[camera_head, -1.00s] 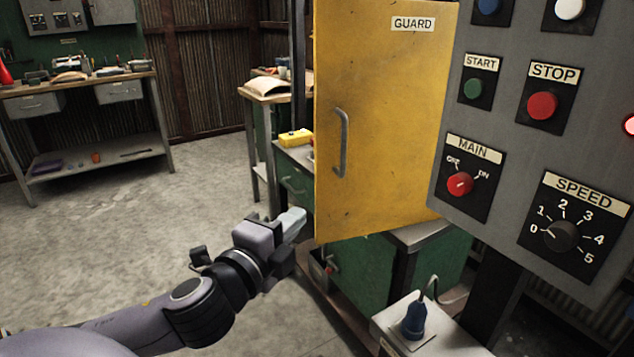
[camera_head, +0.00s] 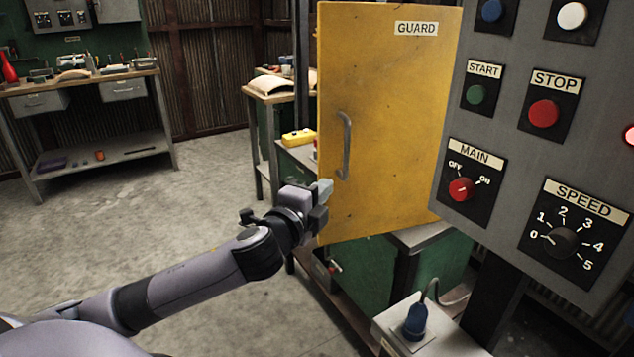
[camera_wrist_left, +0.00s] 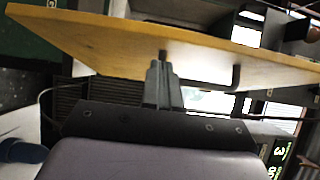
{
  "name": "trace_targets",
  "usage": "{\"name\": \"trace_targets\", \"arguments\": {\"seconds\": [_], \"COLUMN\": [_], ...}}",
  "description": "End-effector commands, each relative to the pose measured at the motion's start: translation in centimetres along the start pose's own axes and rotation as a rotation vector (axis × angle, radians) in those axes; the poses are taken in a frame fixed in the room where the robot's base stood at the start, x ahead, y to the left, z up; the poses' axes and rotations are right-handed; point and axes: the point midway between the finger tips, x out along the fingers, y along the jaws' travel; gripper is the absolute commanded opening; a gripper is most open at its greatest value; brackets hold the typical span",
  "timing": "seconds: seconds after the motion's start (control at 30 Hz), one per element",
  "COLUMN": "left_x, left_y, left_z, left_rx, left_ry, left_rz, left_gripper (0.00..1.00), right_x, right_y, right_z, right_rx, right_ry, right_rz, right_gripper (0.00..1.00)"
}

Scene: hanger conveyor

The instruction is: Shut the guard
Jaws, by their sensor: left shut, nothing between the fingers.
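The guard (camera_head: 385,110) is a yellow door panel with a "GUARD" label at its top right and a grey bar handle (camera_head: 345,145) near its left edge. It stands swung out in the head view. My left gripper (camera_head: 323,190) is shut and empty at the panel's lower left, below the handle. In the left wrist view the shut fingers (camera_wrist_left: 162,85) point at the yellow panel (camera_wrist_left: 110,45), with the fingertips at or very near its lower part; contact is unclear. The handle (camera_wrist_left: 237,78) shows to the right of the fingers there. My right gripper is not in view.
A grey control panel (camera_head: 510,120) with START, STOP, MAIN and SPEED controls stands right of the guard. A blue plug (camera_head: 416,320) sits on a box below it. Green cabinets are behind the guard. A workbench (camera_head: 85,85) is at the back left. The floor at left is clear.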

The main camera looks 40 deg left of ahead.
Motion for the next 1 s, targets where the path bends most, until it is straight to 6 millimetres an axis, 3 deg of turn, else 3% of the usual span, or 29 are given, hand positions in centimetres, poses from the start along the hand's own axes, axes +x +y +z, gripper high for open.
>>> {"name": "trace_targets", "arguments": {"seconds": [0.23,0.73,1.0], "left_x": [1.6,1.8,2.5], "left_y": [0.0,0.0,0.0], "left_z": [1.7,1.9,3.0], "left_rx": [0.001,0.0,0.001], "left_ry": [0.0,0.003,0.04], "left_rz": [0.0,0.0,0.001], "left_gripper": [0.0,0.0,0.0], "right_x": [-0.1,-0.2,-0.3], "right_y": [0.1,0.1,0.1], "right_z": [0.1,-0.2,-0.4], "right_rx": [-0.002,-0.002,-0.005], "right_ry": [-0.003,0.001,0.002], "right_rz": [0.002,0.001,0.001], "right_gripper": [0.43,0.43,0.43]}}
